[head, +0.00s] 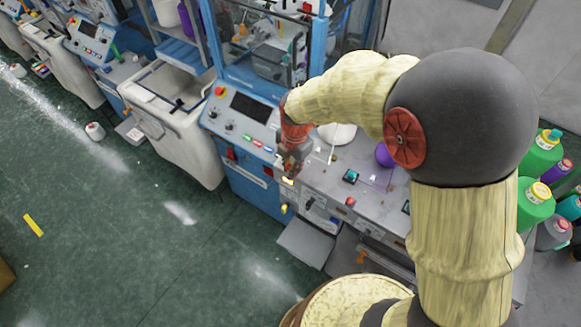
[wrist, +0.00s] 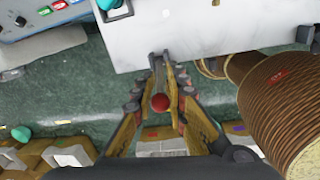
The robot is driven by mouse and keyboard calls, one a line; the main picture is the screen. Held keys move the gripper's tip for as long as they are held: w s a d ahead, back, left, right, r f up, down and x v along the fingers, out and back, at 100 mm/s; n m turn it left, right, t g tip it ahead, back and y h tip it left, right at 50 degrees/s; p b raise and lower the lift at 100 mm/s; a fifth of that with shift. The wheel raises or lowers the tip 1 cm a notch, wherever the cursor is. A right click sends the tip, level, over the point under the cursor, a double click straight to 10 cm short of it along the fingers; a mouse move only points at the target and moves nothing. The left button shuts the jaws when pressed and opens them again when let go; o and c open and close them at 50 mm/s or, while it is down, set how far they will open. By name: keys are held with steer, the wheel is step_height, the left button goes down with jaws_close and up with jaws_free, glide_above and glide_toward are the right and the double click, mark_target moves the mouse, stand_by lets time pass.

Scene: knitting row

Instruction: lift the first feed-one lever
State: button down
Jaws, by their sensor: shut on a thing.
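My gripper (head: 288,176) is at the front edge of the nearest machine's grey top in the head view. In the wrist view my gripper (wrist: 161,72) has its two fingers close together, shut on a lever with a round red knob (wrist: 159,102). The knob shows between the fingers, below the tips. The rest of the lever is mostly hidden by the fingers. In the head view I cannot make out the held lever behind my gripper.
A blue control panel (head: 246,118) with coloured buttons stands left of my gripper. A yellow knob (head: 284,209) sits on the front just below. Thread cones (head: 541,153) stand at right. The green floor (head: 120,240) is mostly clear at left.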

steer(key=shift+w, duration=0.1)
stand_by(0.5)
steer(key=shift+w+d+g+y+b, duration=0.3)
steer(key=shift+g+y+b, duration=0.25)
steer(key=shift+g, duration=0.25)
steer(key=shift+r+y, duration=0.15)
steer(key=shift+y, duration=0.1)
steer(key=c, duration=2)
jaws_free()
steer(key=shift+r, duration=0.15)
steer(key=v, duration=1.1)
steer(key=shift+w+d+r, duration=0.1)
steer(key=shift+w+r, duration=0.15)
steer(key=shift+r, duration=0.1)
